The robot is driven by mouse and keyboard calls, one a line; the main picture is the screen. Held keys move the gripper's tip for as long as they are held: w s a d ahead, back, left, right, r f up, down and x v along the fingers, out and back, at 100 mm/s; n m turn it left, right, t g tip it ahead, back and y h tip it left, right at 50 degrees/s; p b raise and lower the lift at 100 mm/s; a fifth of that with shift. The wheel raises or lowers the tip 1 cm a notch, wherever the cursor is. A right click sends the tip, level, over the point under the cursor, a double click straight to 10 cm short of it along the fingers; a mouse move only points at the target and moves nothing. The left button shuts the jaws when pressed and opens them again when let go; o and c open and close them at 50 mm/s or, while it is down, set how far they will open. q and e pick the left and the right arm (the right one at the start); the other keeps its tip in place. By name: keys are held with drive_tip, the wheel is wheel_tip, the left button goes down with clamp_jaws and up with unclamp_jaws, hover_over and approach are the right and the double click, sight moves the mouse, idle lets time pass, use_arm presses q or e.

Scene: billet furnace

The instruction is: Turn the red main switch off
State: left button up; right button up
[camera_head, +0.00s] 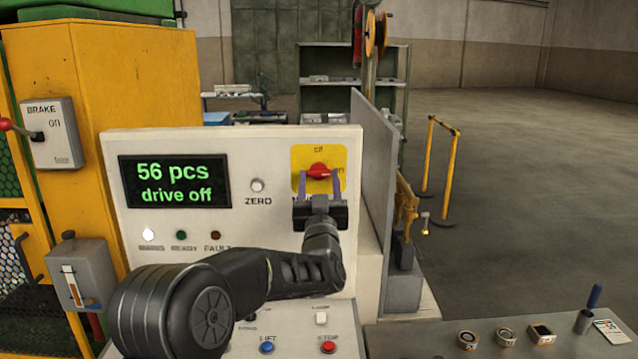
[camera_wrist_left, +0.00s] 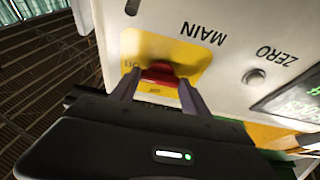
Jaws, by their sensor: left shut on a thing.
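The red main switch (camera_head: 318,171) sits on a yellow plate (camera_head: 299,156) at the upper right of the white control panel. In the head view its red handle lies sideways, one end toward the "on" mark at the right; an "off" mark shows above it. My left gripper (camera_head: 319,182) reaches up from below, its two fingers shut on the switch handle. In the left wrist view the red switch (camera_wrist_left: 160,76) shows between the fingers, below the word MAIN. The fingers hide part of the handle. My right gripper is not in view.
The panel display (camera_head: 174,182) reads "56 pcs drive off". The ZERO button (camera_head: 257,185) is left of the switch. A brake box (camera_head: 51,133) with a red-knobbed lever is at the far left. A grey plate (camera_head: 372,170) stands just right of the panel.

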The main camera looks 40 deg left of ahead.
use_arm(q)
drive_tip(key=shift+w+d+f+n+g+y+b, duration=0.15)
drive_tip(key=shift+n+g+y+b, duration=0.25)
drive_tip(key=shift+n+b, duration=0.95)
drive_tip(key=shift+s+f+n+g+y+b, duration=0.15)
drive_tip(key=shift+n+g+y+b, duration=0.25)
drive_tip(key=shift+n+b, duration=0.9)
drive_tip(key=shift+w+r+n+g+y+b, duration=0.15)
drive_tip(key=shift+n+g+y+b, duration=0.4)
drive_tip(key=shift+n+b, duration=0.45)
drive_tip(key=n+g+b, duration=0.1)
drive_tip(key=n, duration=0.1)
drive_tip(key=shift+d+n, duration=0.1)
drive_tip(key=shift+n, duration=0.25)
drive_tip(key=shift+r+n+g+y, duration=0.2)
drive_tip(key=shift+n+g+y, duration=0.15)
drive_tip(key=shift+n+g, duration=0.65)
drive_tip(key=n, duration=0.3)
drive_tip(key=shift+w+d+r+n+g+b, duration=0.1)
drive_tip(key=shift+r+n+g+b, duration=0.05)
drive_tip(key=shift+n+g+b, duration=0.2)
drive_tip(key=n, duration=0.2)
drive_tip(key=n+g+h, duration=0.1)
drive_tip(key=shift+r+n+p, duration=0.2)
drive_tip(key=shift+n+p, duration=0.15)
drive_tip(key=shift+p, duration=0.05)
drive_tip(key=shift+n+g+h+p, duration=0.3)
drive_tip(key=shift+n+g, duration=0.3)
drive_tip(key=shift+n, duration=0.7)
